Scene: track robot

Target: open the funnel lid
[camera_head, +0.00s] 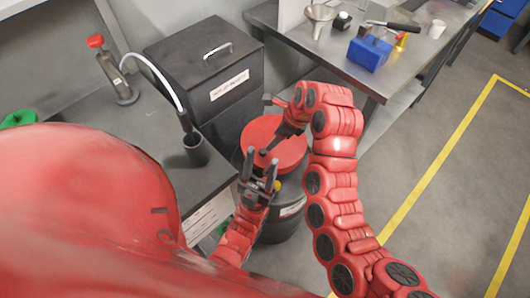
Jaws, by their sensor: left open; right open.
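The round red funnel lid (259,129) lies flat and looks closed on top of a dark drum (278,228) in the middle of the view. My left gripper (261,162) reaches up from below to the near edge of the lid, its two fingers apart with nothing seen between them. My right gripper (272,146) comes over the lid from the upper right and points down to the left across it. It is open, and its tips are close to my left fingers. I cannot tell whether either gripper touches the lid. My arms hide part of the lid and drum.
A dark box with a handle (190,60) stands behind left. A bench (150,125) at the left holds a red-knobbed dispenser (118,80) and a black cup (196,149). The right floor is clear.

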